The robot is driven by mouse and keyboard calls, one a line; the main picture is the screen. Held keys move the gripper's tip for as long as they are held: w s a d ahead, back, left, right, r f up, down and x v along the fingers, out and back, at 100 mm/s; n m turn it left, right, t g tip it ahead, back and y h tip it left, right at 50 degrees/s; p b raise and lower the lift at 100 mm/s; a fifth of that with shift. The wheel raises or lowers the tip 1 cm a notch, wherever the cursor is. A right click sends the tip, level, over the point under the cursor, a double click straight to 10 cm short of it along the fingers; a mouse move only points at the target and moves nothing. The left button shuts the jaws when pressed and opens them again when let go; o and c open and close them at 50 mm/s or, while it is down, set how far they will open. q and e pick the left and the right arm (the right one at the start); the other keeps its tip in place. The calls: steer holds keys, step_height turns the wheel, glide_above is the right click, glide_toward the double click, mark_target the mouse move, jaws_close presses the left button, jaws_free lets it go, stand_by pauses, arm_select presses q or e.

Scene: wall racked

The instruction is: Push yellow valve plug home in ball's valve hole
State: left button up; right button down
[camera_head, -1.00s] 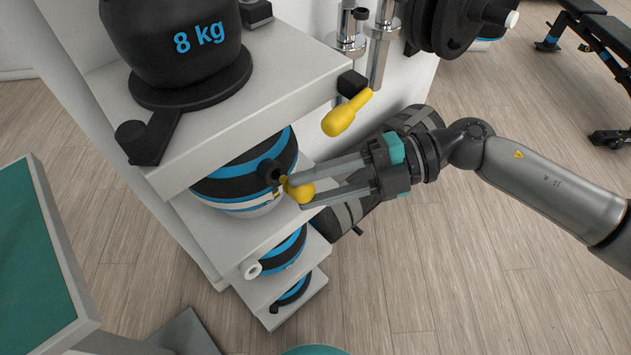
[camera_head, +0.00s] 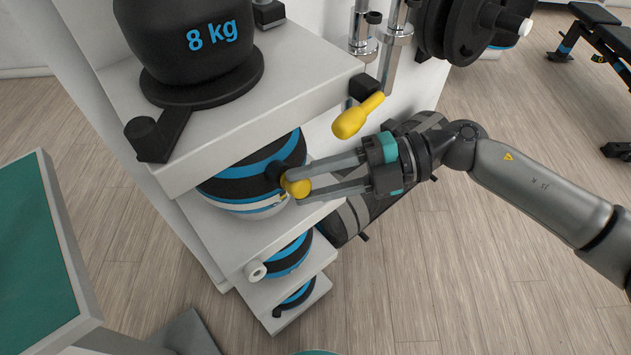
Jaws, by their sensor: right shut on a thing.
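The yellow valve plug (camera_head: 297,188) is between the fingertips of my right gripper (camera_head: 298,186), which is shut on it. The blue, black and white ball (camera_head: 240,186) sits on the shelf below the kettlebell shelf. A dark valve fitting (camera_head: 275,172) sticks out of the ball's right side. The plug is right at this fitting, and a fingertip covers part of the spot, so I cannot tell how deep the plug sits. My left gripper is not in view.
An 8 kg kettlebell (camera_head: 190,45) stands on the upper shelf (camera_head: 270,90), close above the ball. A yellow-handled pin (camera_head: 357,116) juts from the rack above my right gripper. More balls (camera_head: 290,256) lie on lower shelves. A green-topped table (camera_head: 35,245) is at left.

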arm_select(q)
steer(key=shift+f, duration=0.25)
arm_select(e)
steer(key=shift+w+a+f, duration=0.25)
steer(key=shift+w+a, duration=0.15)
steer(key=shift+w, duration=0.05)
steer(key=shift+c, duration=2.1)
jaws_free()
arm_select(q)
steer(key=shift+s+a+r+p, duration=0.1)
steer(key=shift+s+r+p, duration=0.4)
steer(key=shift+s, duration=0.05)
arm_select(e)
steer(key=v, duration=1.5)
steer(key=shift+w, duration=0.1)
